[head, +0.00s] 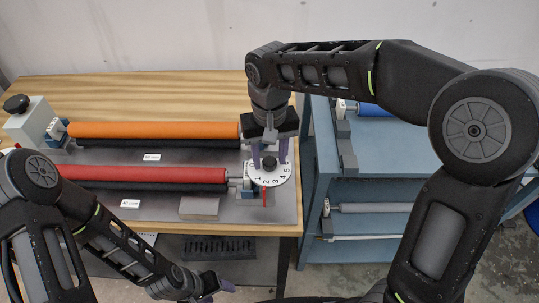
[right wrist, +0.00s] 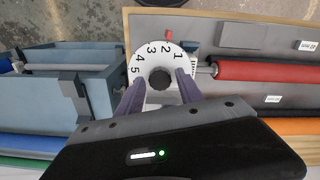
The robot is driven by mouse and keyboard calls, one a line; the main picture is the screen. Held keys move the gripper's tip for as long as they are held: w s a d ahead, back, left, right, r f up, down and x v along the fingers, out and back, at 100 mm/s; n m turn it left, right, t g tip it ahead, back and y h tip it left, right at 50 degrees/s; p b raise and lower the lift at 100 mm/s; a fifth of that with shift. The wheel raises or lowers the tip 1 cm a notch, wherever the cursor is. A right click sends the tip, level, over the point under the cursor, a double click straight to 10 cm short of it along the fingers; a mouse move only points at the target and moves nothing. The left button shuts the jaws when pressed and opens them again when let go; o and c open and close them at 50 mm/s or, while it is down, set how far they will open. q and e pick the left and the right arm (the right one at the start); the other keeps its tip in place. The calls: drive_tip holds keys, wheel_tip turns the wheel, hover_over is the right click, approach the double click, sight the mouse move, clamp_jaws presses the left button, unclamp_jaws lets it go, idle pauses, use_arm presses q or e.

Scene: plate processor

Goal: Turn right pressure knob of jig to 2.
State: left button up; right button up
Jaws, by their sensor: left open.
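The right pressure knob is a black knob (head: 269,160) on a white dial (head: 271,178) numbered 1 to 5, at the right end of the red roller (head: 140,174). A red pointer (head: 264,196) at the dial's front edge lines up about with the 2. My right gripper (head: 270,155) points down over the dial, its fingers on either side of the knob. In the right wrist view the knob (right wrist: 160,78) sits between the open fingers (right wrist: 160,85), with gaps on both sides. My left gripper (head: 216,288) is open and empty, low in front of the table.
An orange roller (head: 150,130) lies behind the red one on the jig's grey plate. A grey block (head: 199,208) lies left of the dial. A blue shelf rack (head: 365,180) with rollers stands right of the wooden table (head: 150,90). Another knob (head: 16,103) is at far left.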

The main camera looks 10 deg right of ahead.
sight(269, 161)
drive_tip(key=shift+o, duration=0.6)
wheel_tip(269, 161, up, 8)
drive_tip(key=shift+f+b, duration=0.1)
drive_tip(key=shift+b, duration=0.25)
